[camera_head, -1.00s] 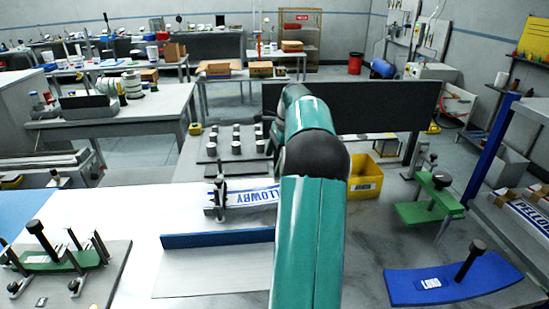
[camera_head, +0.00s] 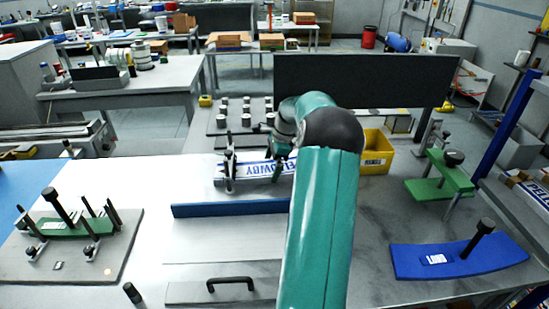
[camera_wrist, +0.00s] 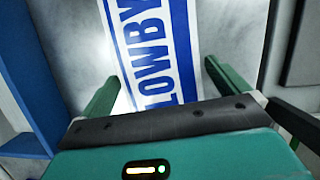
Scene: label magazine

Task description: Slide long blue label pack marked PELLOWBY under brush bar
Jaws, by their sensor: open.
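In the head view my arm hides the pack's right end and the fingertips. A small fixture with dark uprights (camera_head: 229,170) stands at the pack's left end. It may carry the brush bar, but I cannot tell.
A blue rail (camera_head: 228,209) lies in front of the pack. Several short cylinders (camera_head: 246,120) stand on a plate behind. A yellow bin (camera_head: 376,152) is to the right. A blue plate with a black knob (camera_head: 458,258) and a green clamp (camera_head: 440,180) stand farther right.

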